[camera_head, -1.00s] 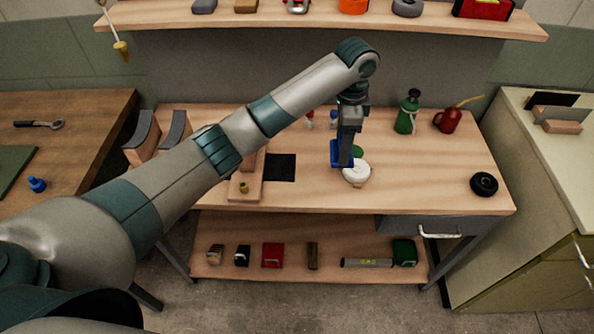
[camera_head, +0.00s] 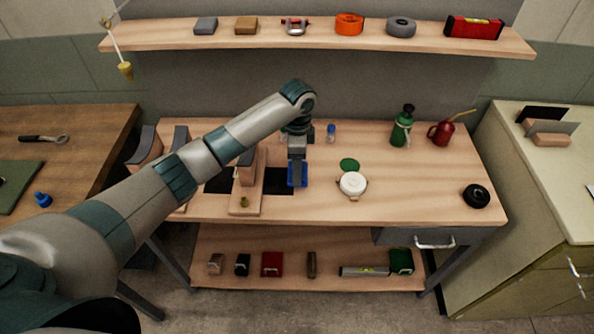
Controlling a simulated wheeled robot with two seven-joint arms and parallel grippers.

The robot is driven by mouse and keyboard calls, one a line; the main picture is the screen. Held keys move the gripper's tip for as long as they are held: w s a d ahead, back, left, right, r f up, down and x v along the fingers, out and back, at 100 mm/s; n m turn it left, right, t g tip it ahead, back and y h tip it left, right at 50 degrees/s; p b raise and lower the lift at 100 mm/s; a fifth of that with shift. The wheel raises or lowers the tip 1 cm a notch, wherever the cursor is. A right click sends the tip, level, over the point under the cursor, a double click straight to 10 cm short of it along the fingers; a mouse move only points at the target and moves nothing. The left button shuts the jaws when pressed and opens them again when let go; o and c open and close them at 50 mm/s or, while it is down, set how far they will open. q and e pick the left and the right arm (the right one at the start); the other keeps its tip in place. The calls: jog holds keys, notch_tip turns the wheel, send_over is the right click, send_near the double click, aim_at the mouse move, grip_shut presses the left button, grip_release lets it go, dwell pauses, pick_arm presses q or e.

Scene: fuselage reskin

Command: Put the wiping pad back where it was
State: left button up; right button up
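My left gripper (camera_head: 297,157) reaches over the workbench from the left and points down. A blue block-like piece (camera_head: 297,175), apparently the wiping pad, is at its fingertips and moves with it. The gripper looks shut on it; the fingers are small and partly hidden. The blue piece is at the right edge of a black patch (camera_head: 279,181) on the bench. I cannot tell whether it touches the surface. My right gripper is not in view.
A white round tub (camera_head: 352,184) and a green disc (camera_head: 349,165) lie right of the gripper. A wooden fixture (camera_head: 246,198) stands to its left. A green bottle (camera_head: 401,128), red oil can (camera_head: 442,131) and black roll (camera_head: 477,195) are farther right. The bench's right-centre is clear.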

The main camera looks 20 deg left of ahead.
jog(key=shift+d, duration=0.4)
pick_arm(q)
jog(key=shift+f+p, duration=0.7)
jog(key=shift+f, duration=1.35)
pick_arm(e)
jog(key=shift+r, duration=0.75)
pick_arm(q)
jog(key=shift+f, duration=0.15)
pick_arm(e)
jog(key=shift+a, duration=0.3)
pick_arm(q)
jog(key=o, duration=1)
jog(key=shift+c, duration=0.2)
